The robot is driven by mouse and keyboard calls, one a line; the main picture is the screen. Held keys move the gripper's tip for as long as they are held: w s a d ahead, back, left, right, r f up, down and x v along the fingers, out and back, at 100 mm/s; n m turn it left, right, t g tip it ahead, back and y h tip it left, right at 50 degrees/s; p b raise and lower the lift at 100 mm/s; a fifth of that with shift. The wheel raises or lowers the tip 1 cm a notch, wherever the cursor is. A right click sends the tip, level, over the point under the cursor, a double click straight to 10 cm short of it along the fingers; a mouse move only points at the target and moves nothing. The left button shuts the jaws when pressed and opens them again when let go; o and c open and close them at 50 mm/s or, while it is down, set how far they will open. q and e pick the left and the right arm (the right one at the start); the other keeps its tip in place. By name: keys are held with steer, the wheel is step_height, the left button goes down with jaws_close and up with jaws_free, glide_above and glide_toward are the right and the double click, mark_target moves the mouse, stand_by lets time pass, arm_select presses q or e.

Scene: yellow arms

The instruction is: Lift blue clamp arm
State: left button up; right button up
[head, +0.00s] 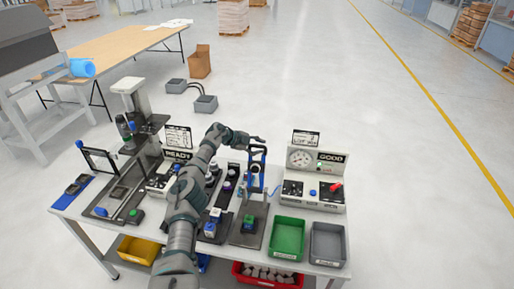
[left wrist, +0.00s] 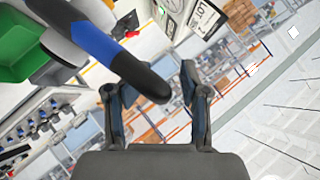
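The blue clamp arm (head: 264,172) stands upright on the dark clamp fixture (head: 249,224) at the table's middle. In the left wrist view the clamp arm (left wrist: 93,38) comes in from the upper left and ends in a dark rounded tip. My left gripper (head: 258,145) is at the top of the clamp arm. In the left wrist view my left gripper (left wrist: 155,82) has its fingers apart, with the dark tip showing between them. I cannot tell whether they touch it. My right gripper is not in view.
A green bin (head: 287,238) and a grey bin (head: 327,244) sit at the table's front right. A gauge box (head: 313,185) with a red lever stands behind them. A press stand (head: 139,100) is on the left. Open floor lies behind the table.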

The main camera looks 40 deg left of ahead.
arm_select(q)
steer(key=shift+w+d+r, duration=0.1)
steer(key=shift+d, duration=0.05)
steer(key=shift+r, duration=0.15)
steer(key=v, duration=1.2)
steer(key=shift+a+f, duration=0.4)
steer(key=shift+d+r, duration=0.1)
steer(key=shift+d, duration=0.05)
